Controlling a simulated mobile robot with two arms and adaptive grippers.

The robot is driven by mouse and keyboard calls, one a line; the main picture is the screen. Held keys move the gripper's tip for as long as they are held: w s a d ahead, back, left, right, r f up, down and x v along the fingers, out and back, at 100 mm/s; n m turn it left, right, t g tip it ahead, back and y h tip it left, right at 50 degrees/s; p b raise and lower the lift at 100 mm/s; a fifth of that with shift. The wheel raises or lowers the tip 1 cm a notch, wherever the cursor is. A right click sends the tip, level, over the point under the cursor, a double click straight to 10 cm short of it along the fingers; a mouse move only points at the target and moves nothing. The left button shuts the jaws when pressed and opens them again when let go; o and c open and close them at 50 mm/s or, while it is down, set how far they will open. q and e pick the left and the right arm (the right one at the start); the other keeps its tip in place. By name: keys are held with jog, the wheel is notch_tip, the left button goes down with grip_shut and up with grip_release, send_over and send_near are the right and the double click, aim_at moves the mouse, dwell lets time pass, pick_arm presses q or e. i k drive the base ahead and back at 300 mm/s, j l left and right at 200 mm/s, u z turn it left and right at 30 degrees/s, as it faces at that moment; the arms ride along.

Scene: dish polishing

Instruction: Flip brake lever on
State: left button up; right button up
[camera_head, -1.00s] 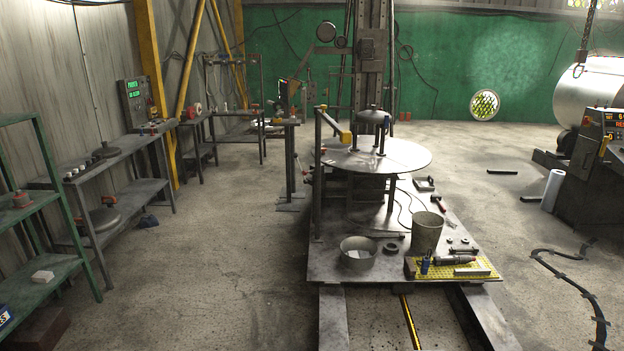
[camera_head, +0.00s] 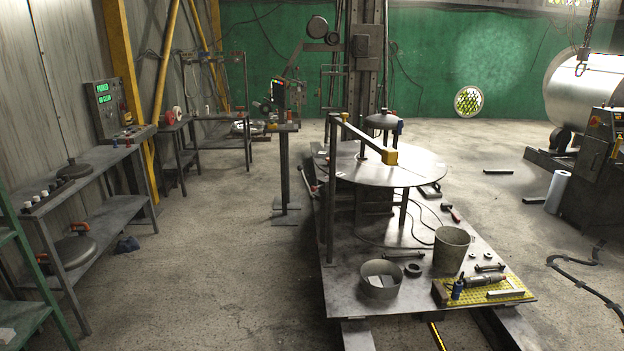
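A thin lever with a red end (camera_head: 305,165) stands at the left side of the round steel table, beside the post. It may be the brake lever, but it is small, no label can be read, and I cannot tell its on or off position. The round table (camera_head: 425,168) sits on a metal base plate. A grey arm with a yellow end block (camera_head: 390,157) reaches from a post over the table. Neither of my grippers is in view.
A bowl (camera_head: 380,287), a bucket (camera_head: 452,250) and a yellow mat (camera_head: 520,291) with tools stand on the front of the base plate. Shelves (camera_head: 105,165) line the left wall. The floor (camera_head: 225,240) between them is clear. A cable (camera_head: 585,285) lies at right.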

aim_at(299, 168)
jog(key=i+j+z, duration=0.15)
jog(key=i+j, duration=0.8)
jog(key=i+j+z, duration=0.15)
jog(key=i+j, duration=1.3)
jog(key=i, duration=0.25)
jog(key=l+z, duration=0.05)
